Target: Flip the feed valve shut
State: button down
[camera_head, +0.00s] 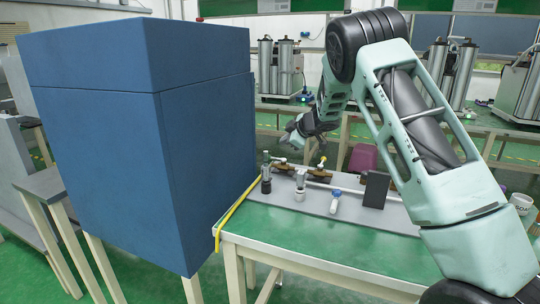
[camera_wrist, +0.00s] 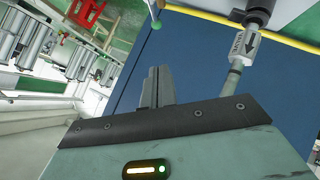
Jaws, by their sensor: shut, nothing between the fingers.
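My gripper (camera_head: 302,134) is above the back of the bench fittings in the head view. In the wrist view its fingers (camera_wrist: 157,84) are together, with nothing between them. A valve-like fitting (camera_wrist: 246,44) with a white label and a downward arrow shows at the upper right of the wrist view, apart from the fingers. A pale lever or stem (camera_wrist: 231,82) runs down from it. In the head view, small upright fittings (camera_head: 300,184) and (camera_head: 267,178) stand on the bench plate, with a blue-handled piece (camera_head: 336,202) to their right. I cannot read which is the feed valve.
A tall blue cabinet (camera_head: 160,150) stands close on the left of the green bench (camera_head: 310,248). A yellow strip (camera_head: 236,208) follows the bench's left edge. A dark upright plate (camera_head: 376,190) stands on the grey base plate. Metal columns stand on benches behind.

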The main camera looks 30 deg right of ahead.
jog(key=shift+w, duration=0.1)
jog(key=shift+s+d+f+p+x, duration=0.15)
jog(key=shift+d+f+x, duration=0.2)
jog(key=shift+x, duration=1.75)
jog(key=shift+s+d+f+p+x, duration=0.1)
jog(key=shift+s+d+f+x, duration=0.2)
jog(key=shift+x, duration=1.85)
jog(key=shift+d+f+p+x, duration=0.2)
jog(key=shift+d+x, duration=0.15)
jog(key=shift+x, duration=1.75)
